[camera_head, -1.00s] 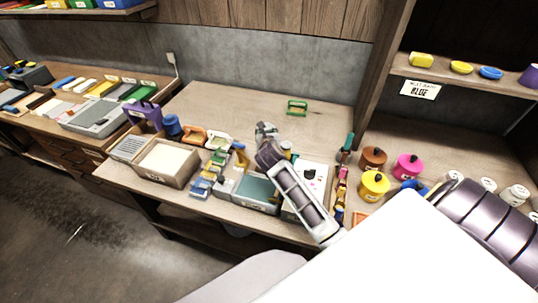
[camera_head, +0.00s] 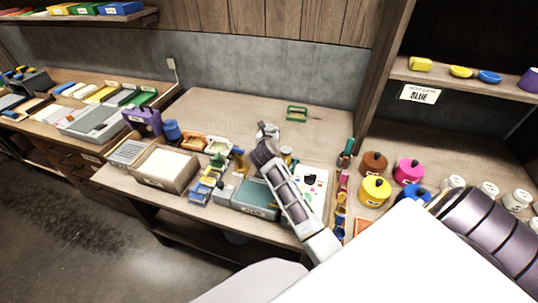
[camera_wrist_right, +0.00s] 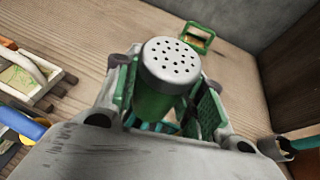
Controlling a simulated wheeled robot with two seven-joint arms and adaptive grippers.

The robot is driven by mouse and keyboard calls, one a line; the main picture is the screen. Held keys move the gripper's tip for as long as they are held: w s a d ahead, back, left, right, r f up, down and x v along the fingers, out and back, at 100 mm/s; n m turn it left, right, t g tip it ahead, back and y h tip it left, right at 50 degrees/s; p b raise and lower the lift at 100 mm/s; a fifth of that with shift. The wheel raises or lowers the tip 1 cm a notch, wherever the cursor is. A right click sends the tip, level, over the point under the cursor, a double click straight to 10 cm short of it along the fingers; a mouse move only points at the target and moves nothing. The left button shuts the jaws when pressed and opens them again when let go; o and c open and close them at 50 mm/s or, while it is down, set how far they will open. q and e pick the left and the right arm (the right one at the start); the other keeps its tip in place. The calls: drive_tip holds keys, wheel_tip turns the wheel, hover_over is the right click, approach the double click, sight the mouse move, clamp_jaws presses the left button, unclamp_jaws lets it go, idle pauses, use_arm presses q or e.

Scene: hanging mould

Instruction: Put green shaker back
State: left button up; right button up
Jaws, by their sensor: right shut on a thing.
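A green shaker (camera_wrist_right: 160,85) with a grey perforated cap is between the fingers of my right gripper (camera_wrist_right: 165,100) in the right wrist view. The gripper is shut on it, and its cap faces the camera. In the head view my right gripper (camera_head: 268,132) is over the middle of the workbench; the shaker is not clear there. A green frame-like holder (camera_head: 297,113) stands on the bench behind the gripper. It also shows in the wrist view (camera_wrist_right: 199,38), beyond the shaker and apart from it. My left gripper is not in view.
A box with pale contents (camera_head: 139,175), a grey-green tray (camera_head: 240,202) and several small tools crowd the bench front. Brown (camera_head: 374,163), pink (camera_head: 408,171) and yellow (camera_head: 375,190) pots stand at the right beyond a wooden upright (camera_head: 378,90). The back of the bench is mostly clear.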

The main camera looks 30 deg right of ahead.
drive_tip(key=shift+f, duration=2.75)
drive_tip(key=shift+f, duration=1.9)
drive_tip(key=shift+f, duration=0.15)
drive_tip(key=o, duration=0.7)
drive_tip(key=shift+o, duration=0.2)
drive_tip(key=shift+r, duration=0.2)
drive_tip(key=v, duration=1.2)
drive_tip(key=shift+b, duration=0.3)
drive_tip(key=shift+f, duration=0.1)
